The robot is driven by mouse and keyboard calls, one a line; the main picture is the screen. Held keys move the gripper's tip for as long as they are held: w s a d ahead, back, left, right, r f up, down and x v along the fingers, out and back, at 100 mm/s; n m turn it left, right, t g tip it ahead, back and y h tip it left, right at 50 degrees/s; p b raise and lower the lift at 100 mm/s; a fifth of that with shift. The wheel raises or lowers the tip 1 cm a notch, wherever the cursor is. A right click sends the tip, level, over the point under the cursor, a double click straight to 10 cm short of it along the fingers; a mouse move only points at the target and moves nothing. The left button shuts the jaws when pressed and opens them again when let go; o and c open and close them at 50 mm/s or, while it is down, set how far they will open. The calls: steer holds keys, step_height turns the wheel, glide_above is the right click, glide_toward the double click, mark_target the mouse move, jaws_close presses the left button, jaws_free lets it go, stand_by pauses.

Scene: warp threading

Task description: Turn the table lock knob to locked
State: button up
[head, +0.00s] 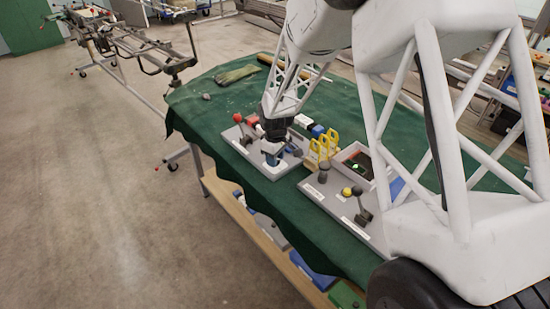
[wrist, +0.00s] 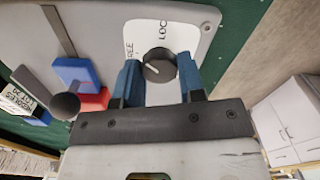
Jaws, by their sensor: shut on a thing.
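The lock knob (wrist: 158,62) is round and black with a white pointer line. It sits on a white label plate (wrist: 133,45) with "FREE" at its left and "LOCK" at its upper right. The pointer line slants to the upper left, on the FREE side. My gripper (wrist: 158,72) has its two blue fingers on either side of the knob and is shut on it. In the head view my gripper (head: 272,152) reaches down onto the grey panel (head: 237,142), and the knob cannot be made out there.
In the wrist view a blue block (wrist: 75,73), a red block (wrist: 95,101) and a dark round knob (wrist: 65,106) stand left of my fingers. In the head view yellow handles (head: 322,147) and a second panel (head: 318,190) with levers stand to the right on the green-covered table (head: 210,110).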

steer(key=m, duration=0.5)
steer(key=shift+m, duration=2.5)
steer(key=o, duration=0.9)
steer(key=shift+r, duration=0.2)
step_height(320, 180, up, 7)
steer(key=shift+r, duration=0.25)
